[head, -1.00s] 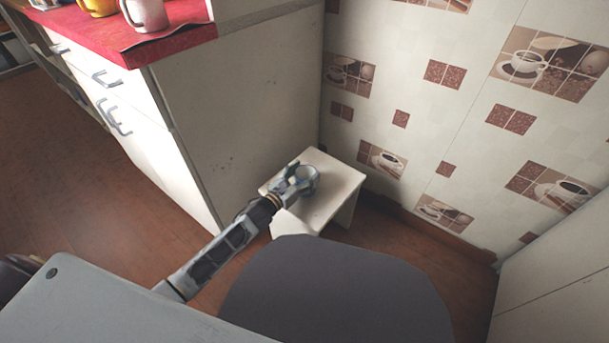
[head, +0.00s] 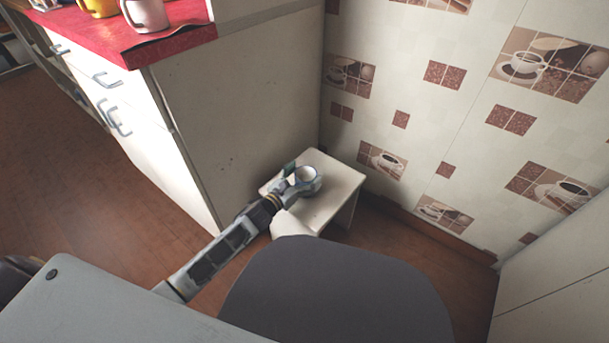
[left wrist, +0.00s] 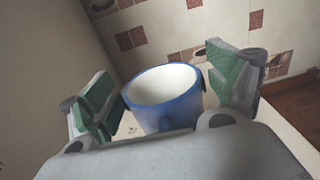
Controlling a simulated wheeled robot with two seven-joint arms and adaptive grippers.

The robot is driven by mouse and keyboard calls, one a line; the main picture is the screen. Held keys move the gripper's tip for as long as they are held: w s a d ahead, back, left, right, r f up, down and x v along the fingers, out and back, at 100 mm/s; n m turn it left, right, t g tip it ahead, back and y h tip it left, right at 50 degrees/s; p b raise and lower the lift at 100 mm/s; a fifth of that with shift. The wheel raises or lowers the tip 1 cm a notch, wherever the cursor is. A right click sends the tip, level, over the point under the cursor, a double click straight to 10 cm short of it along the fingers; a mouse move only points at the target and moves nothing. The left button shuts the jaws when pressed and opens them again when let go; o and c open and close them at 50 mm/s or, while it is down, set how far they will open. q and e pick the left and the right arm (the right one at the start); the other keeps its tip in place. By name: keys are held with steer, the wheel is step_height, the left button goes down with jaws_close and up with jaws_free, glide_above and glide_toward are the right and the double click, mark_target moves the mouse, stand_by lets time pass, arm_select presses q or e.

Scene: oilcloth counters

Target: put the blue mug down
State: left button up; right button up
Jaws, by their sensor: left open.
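The blue mug (left wrist: 168,112), white inside, stands upright on a small white stool (head: 341,190) in the left wrist view. In the head view the mug (head: 307,175) shows mostly as a pale round opening by the fingers. My left gripper (head: 302,178) is open around it. In the left wrist view, the green-padded fingers of the left gripper (left wrist: 165,92) stand on either side of the mug, with a visible gap on the left and a narrower one on the right. The mug's lower part is hidden by the gripper's body. My right gripper is not in view.
A white cabinet (head: 240,110) rises directly left of the stool, with a red-topped counter (head: 170,42) holding a pink mug (head: 146,14) and a yellow mug (head: 98,7). A tiled-pattern wall (head: 420,120) stands behind. A dark grey rounded seat-like shape (head: 335,295) fills the front.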

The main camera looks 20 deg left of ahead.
mark_target(298, 180)
arm_select(q)
steer(key=shift+p+v, duration=0.45)
steer(key=shift+v, duration=0.95)
steer(key=shift+p+v, duration=0.45)
steer(key=shift+v, duration=0.95)
steer(key=p+v, duration=0.1)
steer(key=v, duration=0.5)
steer(key=shift+s+p, duration=0.15)
steer(key=shift+p, duration=0.2)
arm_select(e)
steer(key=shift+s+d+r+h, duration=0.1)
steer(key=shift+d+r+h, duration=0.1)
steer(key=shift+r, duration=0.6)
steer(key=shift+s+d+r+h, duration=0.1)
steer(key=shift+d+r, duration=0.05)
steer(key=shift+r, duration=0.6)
arm_select(q)
steer(key=s+d+f+m+g+y, duration=0.1)
steer(key=s+d+f+m+g, duration=0.2)
steer(key=s+m, duration=0.3)
steer(key=s+d+f+m+g, duration=0.3)
steer(key=s+m, duration=0.3)
steer(key=m, duration=1)
steer(key=s+d+f+m+g+y, duration=0.1)
steer(key=s+d+f+m+g, duration=0.3)
steer(key=m, duration=0.7)
steer(key=shift+s+d+y, duration=0.2)
steer(key=shift+s+y, duration=0.1)
steer(key=shift+s, duration=0.9)
